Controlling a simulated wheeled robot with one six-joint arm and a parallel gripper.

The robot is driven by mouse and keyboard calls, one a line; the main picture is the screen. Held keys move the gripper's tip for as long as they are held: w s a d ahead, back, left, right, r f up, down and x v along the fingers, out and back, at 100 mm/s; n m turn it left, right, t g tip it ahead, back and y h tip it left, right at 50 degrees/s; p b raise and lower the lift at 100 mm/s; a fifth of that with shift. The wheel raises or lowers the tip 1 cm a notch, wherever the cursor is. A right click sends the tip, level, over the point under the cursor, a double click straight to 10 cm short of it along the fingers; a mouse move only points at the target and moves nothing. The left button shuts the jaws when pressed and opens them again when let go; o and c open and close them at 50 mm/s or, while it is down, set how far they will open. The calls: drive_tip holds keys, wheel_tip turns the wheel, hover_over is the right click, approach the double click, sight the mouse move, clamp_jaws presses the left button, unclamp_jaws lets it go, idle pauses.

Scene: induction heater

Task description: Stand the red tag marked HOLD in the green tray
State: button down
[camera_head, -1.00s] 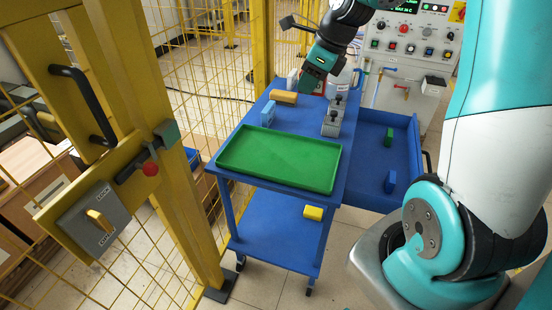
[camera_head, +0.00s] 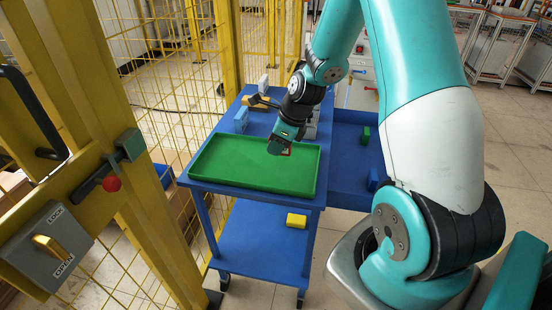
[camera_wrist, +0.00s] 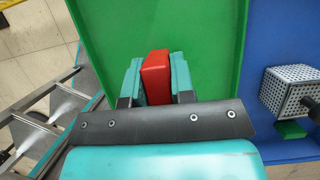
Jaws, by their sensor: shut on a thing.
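The red tag (camera_wrist: 156,78) is between the two fingers of my gripper (camera_wrist: 155,85) in the wrist view. Its marking is not visible from here. The green tray (camera_head: 220,172) lies on top of the blue cart in the head view, and its green floor (camera_wrist: 205,40) fills the area behind the tag in the wrist view. My gripper (camera_head: 280,150) is shut on the tag over the tray's far right part. In the head view the tag is mostly hidden by the gripper. I cannot tell whether the tag touches the tray floor.
The blue cart (camera_head: 260,214) has a lower shelf with a yellow block (camera_head: 297,220). Light blue (camera_head: 241,120) and white blocks stand beyond the tray. A perforated metal block (camera_wrist: 289,90) stands right of the tray. Yellow mesh fencing is at left. The tray's middle is clear.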

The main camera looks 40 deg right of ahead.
sight(276, 166)
drive_tip(key=shift+f, duration=2.2)
drive_tip(key=shift+f, duration=0.2)
drive_tip(key=c, duration=1)
unclamp_jaws()
drive_tip(key=shift+r, duration=0.15)
